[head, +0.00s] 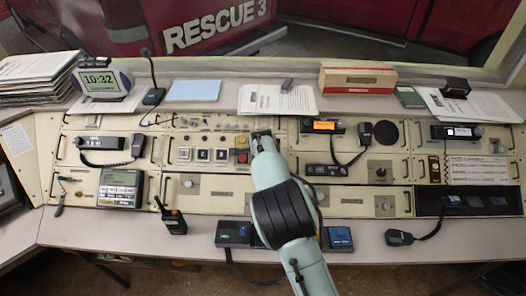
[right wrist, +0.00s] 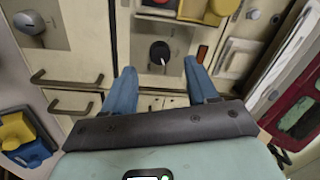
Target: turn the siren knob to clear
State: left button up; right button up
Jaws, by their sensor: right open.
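A black round knob (right wrist: 160,52) sits on a light plate in the right wrist view, with a small pale mark at its lower edge. I take it to be the siren knob; its label and setting are too small to read. My right gripper (right wrist: 159,68) is open, with its two blue fingers apart on either side of the knob in the picture. I cannot tell whether they touch it. In the head view my right gripper (head: 262,135) is over the middle of the console, and it and the arm hide the knob. My left gripper is not in view.
A red button on a yellow base (head: 241,157) is just left of the gripper. A small red light (right wrist: 202,54) is close to the right finger. Console handles (right wrist: 66,80) stick out nearby.

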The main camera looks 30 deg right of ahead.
jog(key=v, duration=0.8)
dwell(0.4)
